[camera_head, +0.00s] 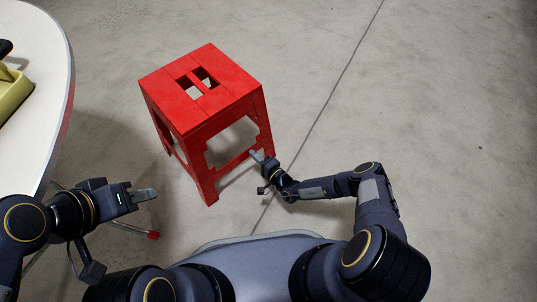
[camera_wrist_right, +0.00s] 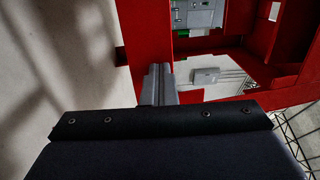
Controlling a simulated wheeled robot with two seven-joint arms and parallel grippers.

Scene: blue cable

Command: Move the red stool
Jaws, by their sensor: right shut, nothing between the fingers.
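The red stool (camera_head: 203,88) stands upright on the floor ahead of me, with two slots in its seat. My right gripper (camera_head: 257,156) is shut and empty beside the stool's near right leg, low down. In the right wrist view, the shut fingers (camera_wrist_right: 158,84) are close in front of the stool's red frame (camera_wrist_right: 133,40); I cannot tell whether they touch it. My left gripper (camera_head: 146,195) is left of and nearer than the stool, apart from it; its fingers look together, but the gap between them is not clear.
A white round table (camera_head: 45,60) with a yellow-green object (camera_head: 12,92) on it stands at the left edge. A small red-tipped foot (camera_head: 153,235) shows on the floor near my left gripper. The concrete floor (camera_head: 430,100) to the right is clear.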

